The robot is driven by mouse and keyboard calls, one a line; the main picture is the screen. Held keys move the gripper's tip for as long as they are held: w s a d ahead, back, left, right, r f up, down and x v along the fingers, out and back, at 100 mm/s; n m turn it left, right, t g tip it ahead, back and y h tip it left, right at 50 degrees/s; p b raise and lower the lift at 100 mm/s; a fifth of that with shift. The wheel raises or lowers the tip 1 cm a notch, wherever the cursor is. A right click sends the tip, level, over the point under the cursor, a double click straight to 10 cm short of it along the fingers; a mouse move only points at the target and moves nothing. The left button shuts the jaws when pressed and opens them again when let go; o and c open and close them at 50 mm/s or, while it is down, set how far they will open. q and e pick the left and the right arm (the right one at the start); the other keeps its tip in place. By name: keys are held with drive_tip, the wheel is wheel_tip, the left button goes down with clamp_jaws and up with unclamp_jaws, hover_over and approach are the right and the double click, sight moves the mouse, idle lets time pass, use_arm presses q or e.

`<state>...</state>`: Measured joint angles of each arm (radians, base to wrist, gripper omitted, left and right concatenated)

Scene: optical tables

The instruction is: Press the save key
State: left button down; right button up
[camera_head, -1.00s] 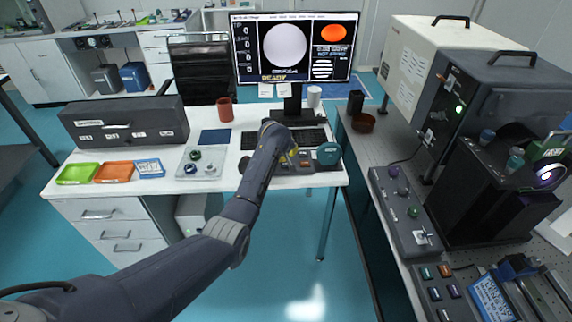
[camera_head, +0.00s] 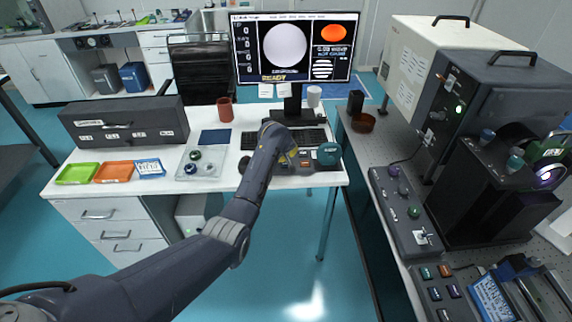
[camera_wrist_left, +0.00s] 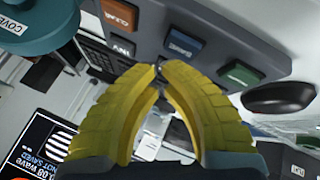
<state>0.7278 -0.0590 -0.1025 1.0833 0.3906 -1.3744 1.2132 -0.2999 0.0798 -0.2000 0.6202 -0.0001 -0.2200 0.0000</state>
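The keypad (camera_head: 312,165) is a grey panel on the white desk, in front of the monitor. In the left wrist view its row of keys shows upside down: an orange clear key (camera_wrist_left: 120,14), a blue key (camera_wrist_left: 183,44) whose label seems to read save, and a green key (camera_wrist_left: 242,75). My left gripper (camera_wrist_left: 159,67) has yellow fingers with their tips together and nothing between them. The tips appear close to the blue key's edge; I cannot tell whether they touch the panel. In the head view the left gripper (camera_head: 290,156) is over the keypad. My right gripper is not in view.
The monitor (camera_head: 297,48) reads ready and, in the left wrist view (camera_wrist_left: 38,150), not saved. A teal round cover (camera_head: 328,153) sits beside the keypad's right end. A black keyboard (camera_head: 307,137) lies behind it; a dark mouse (camera_wrist_left: 278,97) lies to its left.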

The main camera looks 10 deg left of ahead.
use_arm(q)
drive_tip(key=shift+f, duration=0.2)
idle(0.5)
drive_tip(key=shift+f, duration=0.25)
drive_tip(key=shift+f, duration=0.45)
idle(0.8)
drive_tip(key=shift+r, duration=0.9)
drive_tip(key=shift+r, duration=2.5)
